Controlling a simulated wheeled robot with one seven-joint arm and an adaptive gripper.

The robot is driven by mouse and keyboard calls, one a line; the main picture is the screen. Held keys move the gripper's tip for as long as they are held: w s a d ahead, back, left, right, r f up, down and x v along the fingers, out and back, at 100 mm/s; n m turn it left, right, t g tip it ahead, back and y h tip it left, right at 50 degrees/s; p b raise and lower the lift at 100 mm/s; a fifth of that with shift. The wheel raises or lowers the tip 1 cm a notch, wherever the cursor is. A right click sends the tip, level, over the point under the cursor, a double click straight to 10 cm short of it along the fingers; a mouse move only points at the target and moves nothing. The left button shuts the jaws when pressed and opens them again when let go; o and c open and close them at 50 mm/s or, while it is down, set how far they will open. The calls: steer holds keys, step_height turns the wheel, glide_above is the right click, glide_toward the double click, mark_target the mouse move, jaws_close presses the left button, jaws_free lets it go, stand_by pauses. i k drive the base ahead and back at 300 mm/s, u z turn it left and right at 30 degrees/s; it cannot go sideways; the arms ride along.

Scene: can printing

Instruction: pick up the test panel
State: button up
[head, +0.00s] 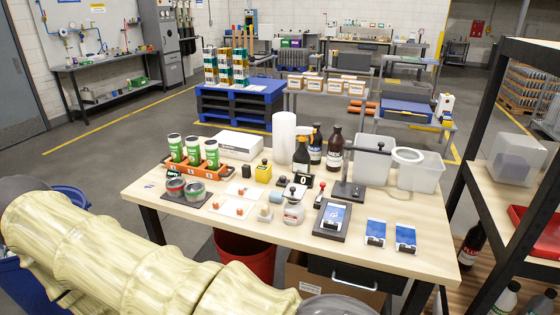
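One panel (333,215) lies on a dark flat plate (320,231). The other two, a left panel (376,228) and a right panel (405,234), lie side by side on the bare bench top, each with a dark piece at its lower edge. I cannot tell which of them is the test panel. My cream-sleeved arm crosses the lower left, in front of the bench. My gripper's fingers are not in view.
An orange rack (190,168) with green-labelled cans stands at the left. Dark bottles (334,146), a white roll (284,138), a black-handled stand (346,180) and clear bins (372,160) stand behind the panels. A dark shelf unit (485,190) stands right. The bench's front right corner is clear.

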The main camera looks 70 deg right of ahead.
mark_target(334, 217)
steer(key=u, duration=0.1)
steer(key=i, duration=1.25)
steer(key=z, duration=2.4)
